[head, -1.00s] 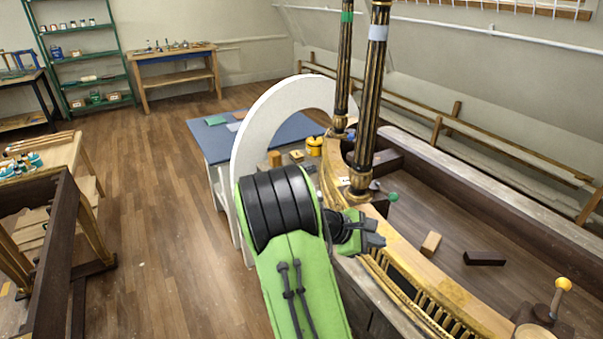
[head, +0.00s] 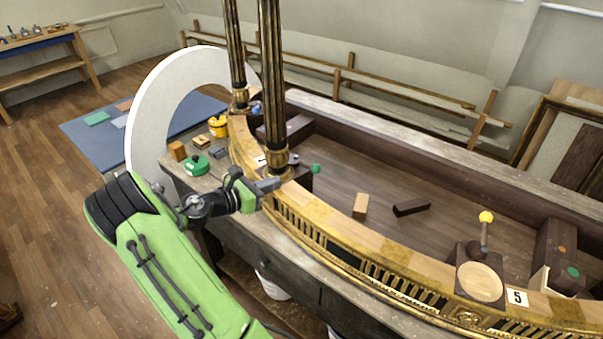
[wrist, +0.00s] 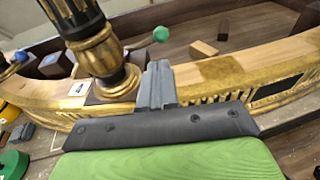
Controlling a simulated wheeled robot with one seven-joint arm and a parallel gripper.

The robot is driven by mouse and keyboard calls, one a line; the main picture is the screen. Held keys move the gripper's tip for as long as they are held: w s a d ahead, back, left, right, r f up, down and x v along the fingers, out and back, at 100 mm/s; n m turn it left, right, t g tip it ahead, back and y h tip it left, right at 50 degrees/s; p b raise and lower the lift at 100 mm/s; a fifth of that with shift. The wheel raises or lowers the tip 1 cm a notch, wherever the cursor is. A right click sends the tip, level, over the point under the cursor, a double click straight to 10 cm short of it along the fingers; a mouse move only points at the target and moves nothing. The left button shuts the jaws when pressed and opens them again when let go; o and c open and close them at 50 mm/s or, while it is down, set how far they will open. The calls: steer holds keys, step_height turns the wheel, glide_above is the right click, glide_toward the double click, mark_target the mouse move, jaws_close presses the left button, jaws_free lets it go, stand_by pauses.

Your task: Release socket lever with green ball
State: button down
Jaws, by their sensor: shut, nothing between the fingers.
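The green ball (head: 316,168) tops a lever just behind and right of the nearer fluted column (head: 271,80), whose gilt foot stands on the curved gilt console rail (head: 330,221). My gripper (head: 274,184) is shut and empty, in front of the column's foot on the near side of the rail. In the wrist view my shut fingers (wrist: 158,70) point toward the rail, just right of the column foot (wrist: 105,62).
A lever with a yellow ball (head: 486,217) stands by a round empty pad (head: 480,282) at right. A tan block (head: 360,206) and a dark block (head: 411,208) lie on the recessed deck. A white arch (head: 150,110) and a second column (head: 236,60) stand farther back.

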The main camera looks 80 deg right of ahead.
mark_target(312, 170)
steer(key=x, duration=1.1)
steer(key=shift+s+d, duration=0.1)
steer(key=shift+s, duration=0.1)
